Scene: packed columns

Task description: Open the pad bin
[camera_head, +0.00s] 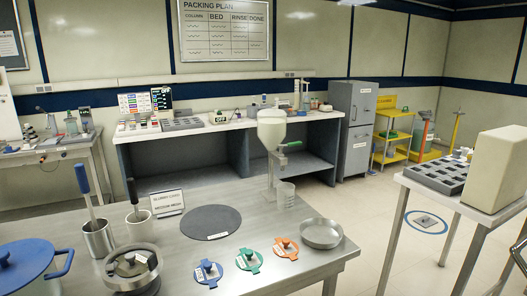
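I cannot tell which thing is the pad bin; no label reading that is legible. Closed containers in view are a blue lidded pot (28,262) at the front left, its lid on, and a grey two-door cabinet (353,128) at the back, both doors shut. An open round steel container (131,270) with grey pieces inside stands on the near table. Neither gripper can be made out. A dark shape (520,256) is cut off at the right edge; what it is cannot be told.
The near steel table (195,265) holds a dark disc (210,222), several coloured knobbed discs, a shallow steel pan (321,233), and a funnel vessel (272,130) over a beaker (285,194). A right table carries a dark tray (436,176). Open floor lies between the tables.

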